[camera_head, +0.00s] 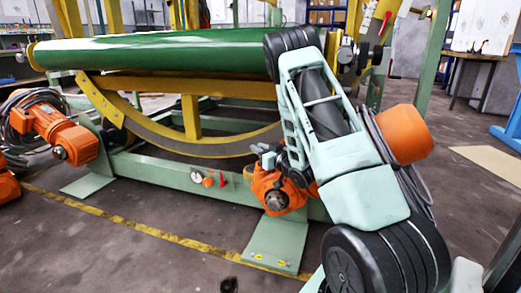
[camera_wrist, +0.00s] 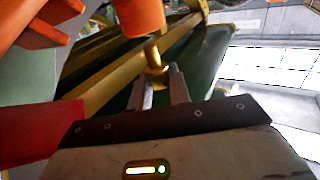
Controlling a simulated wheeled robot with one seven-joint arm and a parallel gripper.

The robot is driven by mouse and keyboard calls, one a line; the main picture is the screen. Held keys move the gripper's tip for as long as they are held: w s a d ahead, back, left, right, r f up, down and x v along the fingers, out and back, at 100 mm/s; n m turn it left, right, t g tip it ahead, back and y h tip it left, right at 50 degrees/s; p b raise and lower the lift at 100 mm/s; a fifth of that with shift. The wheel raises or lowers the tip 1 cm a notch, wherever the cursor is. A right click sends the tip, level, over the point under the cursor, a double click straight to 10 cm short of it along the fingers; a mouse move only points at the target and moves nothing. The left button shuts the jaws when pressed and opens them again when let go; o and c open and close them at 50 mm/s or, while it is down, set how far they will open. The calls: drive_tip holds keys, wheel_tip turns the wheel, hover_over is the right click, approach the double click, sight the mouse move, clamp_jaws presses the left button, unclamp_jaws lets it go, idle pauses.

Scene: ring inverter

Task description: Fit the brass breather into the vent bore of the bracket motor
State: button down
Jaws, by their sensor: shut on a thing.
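My gripper (camera_wrist: 162,78) reaches up from the bottom of the wrist view, its two fingers shut on a small brass breather (camera_wrist: 154,55). The breather stands out beyond the fingertips. An orange motor (camera_wrist: 138,15) is close above it in the wrist view, and I cannot tell whether they touch. In the head view, my arm reaches down to an orange motor (camera_head: 272,192) on the green frame. My gripper (camera_head: 268,158) is small there, just above that motor, and the breather cannot be made out. The vent bore is not visible in either view.
A large green roller (camera_head: 150,53) lies above a yellow curved ring (camera_head: 165,135) and green base. Another orange motor (camera_head: 65,135) with coiled cable stands at the left. A red part (camera_wrist: 45,135) is beside my gripper.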

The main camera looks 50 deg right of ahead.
drive_tip(key=shift+f+b, duration=0.9)
drive_tip(key=shift+f, duration=0.4)
drive_tip(key=c, duration=1.2)
unclamp_jaws()
drive_tip(key=s+a+p, duration=0.3)
drive_tip(key=s+p, duration=0.3)
drive_tip(key=s, duration=1.1)
drive_tip(key=shift+s, duration=0.1)
